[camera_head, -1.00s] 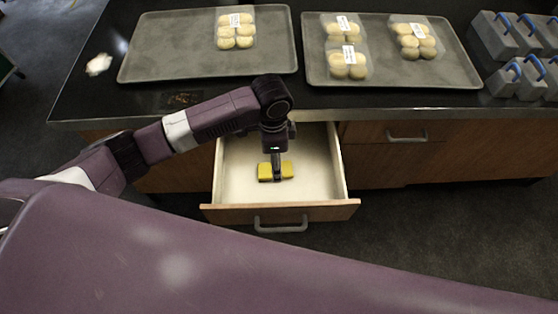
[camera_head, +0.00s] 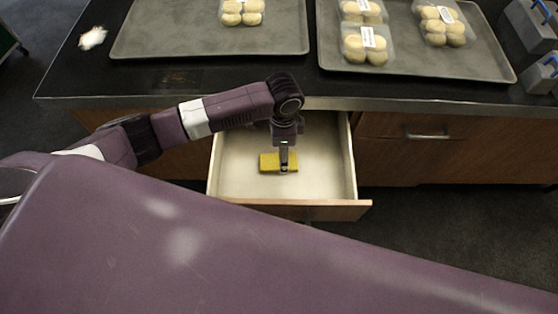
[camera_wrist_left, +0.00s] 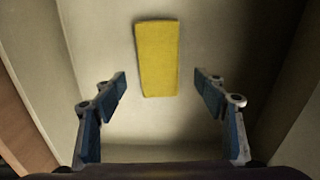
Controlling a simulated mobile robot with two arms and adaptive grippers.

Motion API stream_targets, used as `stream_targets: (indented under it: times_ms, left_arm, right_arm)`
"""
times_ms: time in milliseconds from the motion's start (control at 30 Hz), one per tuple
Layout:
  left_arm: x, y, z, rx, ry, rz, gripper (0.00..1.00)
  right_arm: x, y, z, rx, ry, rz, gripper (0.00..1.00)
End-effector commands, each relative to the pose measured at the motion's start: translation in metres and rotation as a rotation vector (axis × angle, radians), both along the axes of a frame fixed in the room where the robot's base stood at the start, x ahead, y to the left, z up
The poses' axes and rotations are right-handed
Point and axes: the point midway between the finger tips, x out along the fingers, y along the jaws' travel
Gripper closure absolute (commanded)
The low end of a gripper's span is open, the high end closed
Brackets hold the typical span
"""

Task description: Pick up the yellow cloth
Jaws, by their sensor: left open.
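The yellow cloth (camera_head: 270,162) lies flat in the open drawer (camera_head: 326,165). In the left wrist view the cloth (camera_wrist_left: 157,58) is a yellow rectangle on the pale drawer floor, ahead of the fingertips and between their lines. My left gripper (camera_head: 284,168) points down into the drawer, over the right part of the cloth in the head view. In the wrist view its blue fingers (camera_wrist_left: 162,90) are wide apart with nothing between them. The cloth looks untouched. My right gripper is not in view.
The drawer walls stand close around my left gripper. Above the drawer is a black counter (camera_head: 70,75) with two grey trays (camera_head: 160,40) (camera_head: 450,70) holding packs of buns (camera_head: 366,46). Grey blocks with blue handles (camera_head: 530,28) stand at right. A crumpled white thing (camera_head: 92,38) lies at left.

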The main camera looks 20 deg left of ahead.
Motion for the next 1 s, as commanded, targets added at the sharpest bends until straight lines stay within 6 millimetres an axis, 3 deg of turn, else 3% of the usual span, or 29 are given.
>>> stream_targets:
  times_ms: [233, 533, 900, 1000]
  left_arm:
    - [-0.002, -0.001, -0.034, 0.001, 0.001, 0.001, 0.35]
    - [-0.001, -0.001, -0.038, 0.001, -0.001, 0.0, 0.36]
    - [-0.001, -0.001, -0.038, 0.001, -0.001, 0.001, 0.76]
    - [-0.001, -0.001, -0.038, 0.001, -0.001, 0.001, 0.76]
  right_arm:
    - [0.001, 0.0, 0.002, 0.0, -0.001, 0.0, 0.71]
    - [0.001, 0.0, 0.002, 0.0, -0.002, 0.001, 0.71]
    - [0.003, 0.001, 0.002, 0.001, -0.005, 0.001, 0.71]
    - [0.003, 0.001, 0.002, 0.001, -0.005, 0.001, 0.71]
